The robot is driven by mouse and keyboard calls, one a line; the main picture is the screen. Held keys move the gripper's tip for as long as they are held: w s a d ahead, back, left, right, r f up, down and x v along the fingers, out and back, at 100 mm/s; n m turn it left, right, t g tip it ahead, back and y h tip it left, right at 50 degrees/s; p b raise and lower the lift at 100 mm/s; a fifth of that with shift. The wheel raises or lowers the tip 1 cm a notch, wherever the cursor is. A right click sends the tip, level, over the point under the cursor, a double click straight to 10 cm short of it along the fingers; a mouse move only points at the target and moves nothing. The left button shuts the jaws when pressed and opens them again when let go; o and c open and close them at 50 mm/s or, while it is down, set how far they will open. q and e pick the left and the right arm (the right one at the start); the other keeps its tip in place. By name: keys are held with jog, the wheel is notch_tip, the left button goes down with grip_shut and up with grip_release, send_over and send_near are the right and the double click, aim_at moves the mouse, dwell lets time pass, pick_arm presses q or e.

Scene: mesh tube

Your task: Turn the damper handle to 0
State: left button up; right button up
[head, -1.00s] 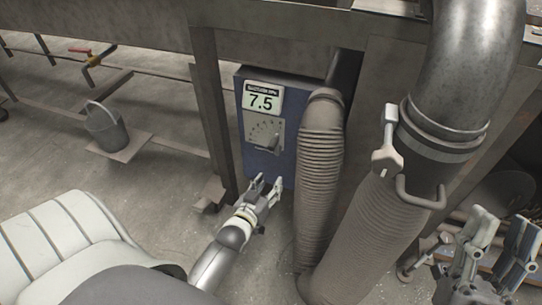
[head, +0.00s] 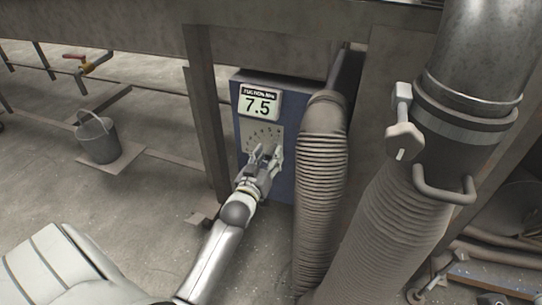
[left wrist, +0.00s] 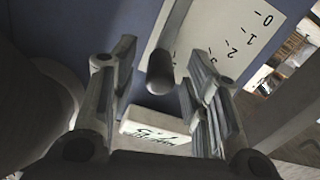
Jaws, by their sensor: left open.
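A blue control box (head: 282,188) stands behind the post, with a display (head: 260,103) reading 7.5. Below it is a pale dial plate (head: 252,130). In the left wrist view the dial plate (left wrist: 238,33) shows the marks 0, 1, 2 and on, with 0 at the upper right. The dark damper handle (left wrist: 166,62) sticks out toward the camera beside the scale. My left gripper (head: 265,157) is open in front of the dial. In the left wrist view the handle's end lies between the spread fingers (left wrist: 158,78), with gaps showing on both sides. My right gripper is out of view.
A ribbed hose (head: 320,185) runs close to the right of the box. A larger hose and metal pipe (head: 475,60) with a lever (head: 404,140) stand further right. A steel post (head: 205,110) is left of the box. A bucket (head: 97,140) stands on the floor.

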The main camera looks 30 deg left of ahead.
pick_arm(q)
jog(key=shift+x, duration=1.2)
jog(key=shift+c, duration=0.2)
grip_shut()
